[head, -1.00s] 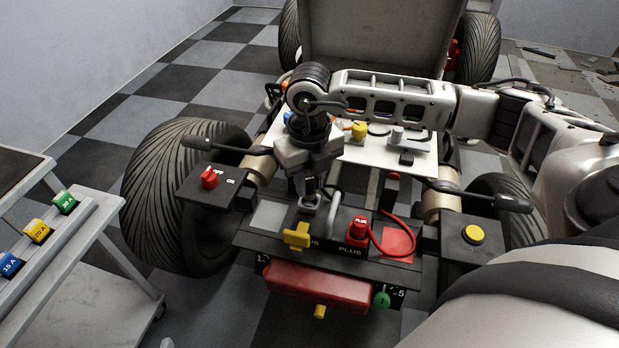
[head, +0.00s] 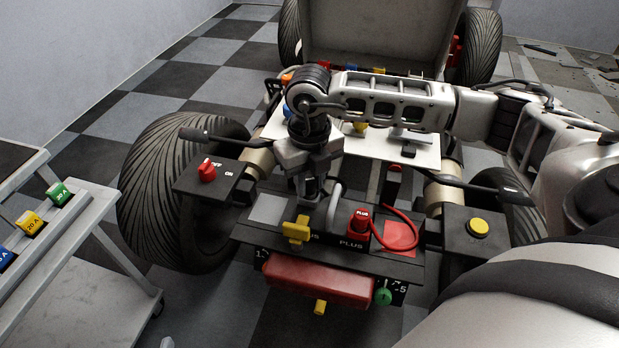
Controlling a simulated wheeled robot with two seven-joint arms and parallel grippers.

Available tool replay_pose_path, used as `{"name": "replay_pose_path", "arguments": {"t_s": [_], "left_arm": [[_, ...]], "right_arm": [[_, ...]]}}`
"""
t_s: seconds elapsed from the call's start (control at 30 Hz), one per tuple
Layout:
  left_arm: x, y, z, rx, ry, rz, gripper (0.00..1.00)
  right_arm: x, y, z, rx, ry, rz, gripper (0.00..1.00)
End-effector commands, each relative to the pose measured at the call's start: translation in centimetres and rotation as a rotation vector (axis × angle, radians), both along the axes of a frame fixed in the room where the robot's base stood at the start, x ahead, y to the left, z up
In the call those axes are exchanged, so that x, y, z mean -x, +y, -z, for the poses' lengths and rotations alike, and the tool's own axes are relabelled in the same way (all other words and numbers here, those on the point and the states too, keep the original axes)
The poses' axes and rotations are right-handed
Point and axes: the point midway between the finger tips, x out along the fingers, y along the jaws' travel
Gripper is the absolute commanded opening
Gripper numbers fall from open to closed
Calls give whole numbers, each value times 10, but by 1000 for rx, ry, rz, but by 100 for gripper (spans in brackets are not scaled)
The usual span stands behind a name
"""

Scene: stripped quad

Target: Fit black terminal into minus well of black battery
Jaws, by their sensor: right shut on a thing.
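The black battery (head: 330,256) sits at the front of the stripped quad, with a PLUS label and a partly covered minus label on its front edge. My right gripper (head: 311,196) points down over its minus side, shut on the black terminal, which is mostly hidden by the fingers and the yellow piece. A grey cable (head: 334,203) loops up beside the fingers. I cannot tell whether the terminal is in the minus well, as the well is hidden. The red plus terminal (head: 358,224) stands at the PLUS label with its red cable. My left gripper is not in view.
A yellow piece (head: 296,230) stands just in front of the gripper. A red switch box (head: 207,172) is left and a yellow button box (head: 478,229) right. A white tray (head: 425,150) lies behind. A trolley with coloured fuses (head: 58,192) stands at left.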

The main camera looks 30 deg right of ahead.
Motion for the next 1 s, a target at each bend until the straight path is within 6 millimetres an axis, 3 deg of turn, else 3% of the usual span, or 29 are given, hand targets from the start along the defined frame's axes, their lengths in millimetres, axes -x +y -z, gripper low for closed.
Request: {"name": "replay_pose_path", "arguments": {"t_s": [0.17,0.2,0.3,0.63,0.8,1.0], "left_arm": [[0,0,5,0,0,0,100],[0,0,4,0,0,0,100],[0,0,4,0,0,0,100],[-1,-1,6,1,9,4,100],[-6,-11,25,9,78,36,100],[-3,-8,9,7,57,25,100]], "right_arm": [[0,0,6,-1,0,0,1],[0,0,5,-1,0,0,27],[0,0,5,-1,0,0,50],[0,0,5,0,0,0,50],[0,0,5,0,0,0,50],[-1,0,-48,-1,-5,1,50]]}}
